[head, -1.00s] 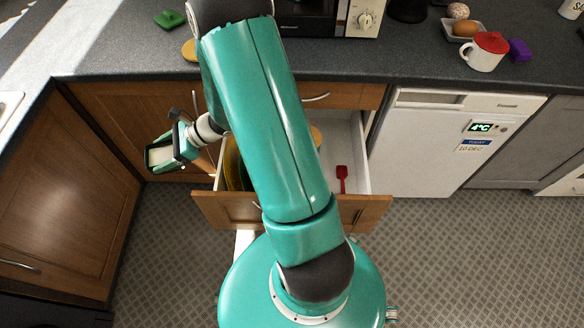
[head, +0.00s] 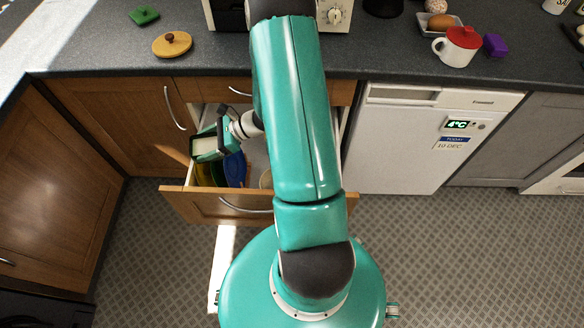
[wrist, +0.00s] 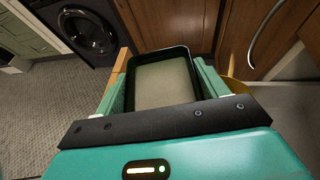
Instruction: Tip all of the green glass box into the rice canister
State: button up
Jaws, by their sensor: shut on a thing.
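My gripper (head: 222,140) is shut on the green glass box (head: 207,157) and holds it above the open drawer, toward its left side. In the wrist view the box (wrist: 160,53) sits between the two fingers (wrist: 163,85), its open top facing the camera. Pale, level contents fill much of it, and it looks about upright. I cannot pick out the rice canister for certain.
The open drawer (head: 215,205) holds a blue item (head: 235,168) and yellow items. A round wooden lid (head: 172,44) and a green lid (head: 144,15) lie on the counter. A white mug with a red top (head: 458,46) stands at right, near a purple block (head: 495,45).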

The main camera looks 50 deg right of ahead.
jog(key=s+d+f+m+t+h, duration=0.1)
jog(key=s+d+f, duration=0.6)
jog(key=s, duration=0.4)
jog(key=s+d+f+m+t+h, duration=0.1)
jog(key=s+d+f, duration=0.4)
jog(key=s+d, duration=0.5)
jog(key=shift+w+a+f+g+h, duration=0.15)
jog(key=shift+w+a+g+h, duration=0.4)
jog(key=shift+g+h, duration=1.25)
jog(key=shift+w+a+f+g+h, duration=0.2)
jog(key=shift+w+a+g+h, duration=0.3)
jog(key=shift+g+h, duration=1.3)
jog(key=shift+w+a+f+g+h, duration=0.25)
jog(key=shift+a+g+h, duration=0.65)
jog(key=shift+g, duration=1.6)
jog(key=shift+w+d+r+h, duration=0.15)
jog(key=shift+w+d+h, duration=0.1)
jog(key=shift+h, duration=0.15)
jog(key=shift+m, duration=0.3)
jog(key=shift+r+t+y, duration=0.6)
jog(key=shift+t+y, duration=0.4)
